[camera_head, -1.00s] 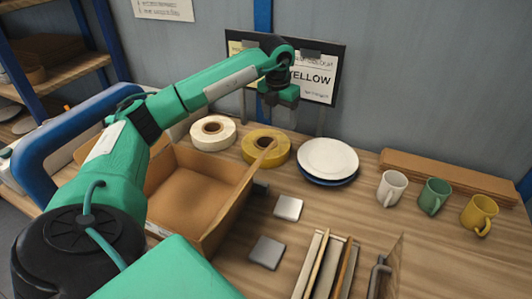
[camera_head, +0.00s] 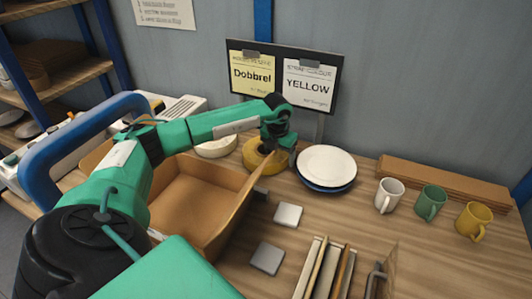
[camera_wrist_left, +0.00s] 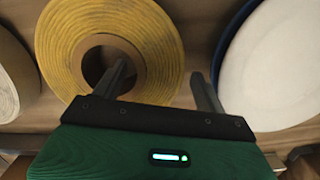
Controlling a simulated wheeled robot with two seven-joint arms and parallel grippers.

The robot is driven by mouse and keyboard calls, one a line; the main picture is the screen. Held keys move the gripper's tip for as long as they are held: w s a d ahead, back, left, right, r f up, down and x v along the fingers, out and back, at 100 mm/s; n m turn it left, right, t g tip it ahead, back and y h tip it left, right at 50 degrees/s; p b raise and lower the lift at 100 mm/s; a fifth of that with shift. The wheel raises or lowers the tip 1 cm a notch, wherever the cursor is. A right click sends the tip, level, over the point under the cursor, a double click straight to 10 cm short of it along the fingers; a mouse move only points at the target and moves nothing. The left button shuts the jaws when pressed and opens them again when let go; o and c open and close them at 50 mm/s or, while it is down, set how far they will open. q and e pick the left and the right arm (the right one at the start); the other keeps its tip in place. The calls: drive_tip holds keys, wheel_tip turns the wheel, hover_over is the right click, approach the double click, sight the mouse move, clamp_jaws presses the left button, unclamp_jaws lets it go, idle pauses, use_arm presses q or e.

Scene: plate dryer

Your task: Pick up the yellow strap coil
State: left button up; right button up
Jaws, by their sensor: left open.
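The yellow strap coil (camera_head: 253,157) lies flat on the table behind the cardboard box, partly hidden by my left gripper (camera_head: 276,150). In the left wrist view the coil (camera_wrist_left: 62,60) shows as a ring with a brown core. My left gripper (camera_wrist_left: 163,82) is open there. Its left finger shows over the coil's central hole and its right finger over the gap beyond the coil's right rim. The rim lies between the fingers in the picture; I cannot tell whether they touch it. My right gripper is out of view.
A white coil (camera_head: 216,146) stands left of the yellow one. A white plate (camera_head: 327,164) on a blue plate is close on the right. The open box (camera_head: 237,210) is in front. Mugs (camera_head: 389,195) stand further right. A sign board (camera_head: 283,75) stands behind.

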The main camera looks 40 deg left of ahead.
use_arm(q)
drive_tip(key=c, duration=1.4)
drive_tip(key=shift+c, duration=0.2)
